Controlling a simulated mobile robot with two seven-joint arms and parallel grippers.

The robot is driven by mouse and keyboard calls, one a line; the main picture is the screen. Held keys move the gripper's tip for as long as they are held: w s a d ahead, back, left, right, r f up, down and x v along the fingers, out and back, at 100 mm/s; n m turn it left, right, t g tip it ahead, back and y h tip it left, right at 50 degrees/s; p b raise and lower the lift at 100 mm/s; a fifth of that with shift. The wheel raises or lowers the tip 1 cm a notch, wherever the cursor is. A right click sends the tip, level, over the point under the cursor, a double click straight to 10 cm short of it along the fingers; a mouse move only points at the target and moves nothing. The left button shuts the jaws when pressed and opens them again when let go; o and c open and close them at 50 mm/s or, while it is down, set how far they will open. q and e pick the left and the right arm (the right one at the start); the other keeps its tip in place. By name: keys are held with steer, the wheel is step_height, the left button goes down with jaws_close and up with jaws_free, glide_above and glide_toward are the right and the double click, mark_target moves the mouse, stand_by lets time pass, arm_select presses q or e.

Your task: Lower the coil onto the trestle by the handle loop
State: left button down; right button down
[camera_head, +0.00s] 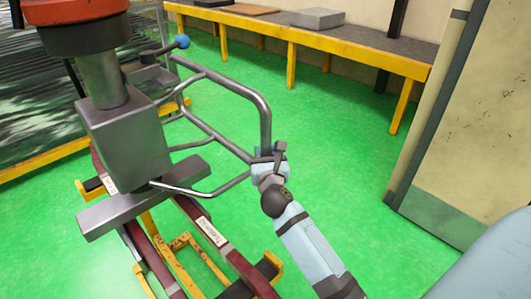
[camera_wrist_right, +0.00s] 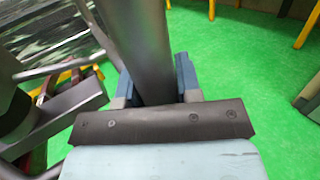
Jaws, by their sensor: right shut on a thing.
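The coil (camera_head: 237,260) shows as dark red bars with white labels, below a grey lifting head (camera_head: 128,150) and its crossbar (camera_head: 115,211). The yellow trestle (camera_head: 162,248) is under and between the bars. I cannot tell whether the coil touches it. A grey tubular handle loop (camera_head: 266,118) extends right from the lifting head. My right gripper (camera_head: 265,158) is shut on the loop's near right corner. In the right wrist view the loop's tube (camera_wrist_right: 146,45) passes between the gripper's two blue-grey fingers (camera_wrist_right: 152,85). My left gripper is not in view.
A long bench (camera_head: 370,49) with yellow legs stands along the back wall. A beige panel (camera_head: 465,120) with a dark edge stands at the right. A yellow-framed barrier (camera_head: 45,163) is at the left.

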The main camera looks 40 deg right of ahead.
steer(key=shift+a+f, duration=0.15)
steer(key=shift+f, duration=0.7)
steer(key=c, duration=1)
jaws_free()
steer(key=shift+o, duration=1.4)
steer(key=shift+w+f, duration=0.1)
steer(key=shift+w, duration=0.15)
steer(key=shift+s, duration=0.1)
steer(key=r+b+v, duration=0.1)
steer(key=v, duration=1)
steer(key=shift+s+f, duration=0.2)
steer(key=shift+s, duration=0.25)
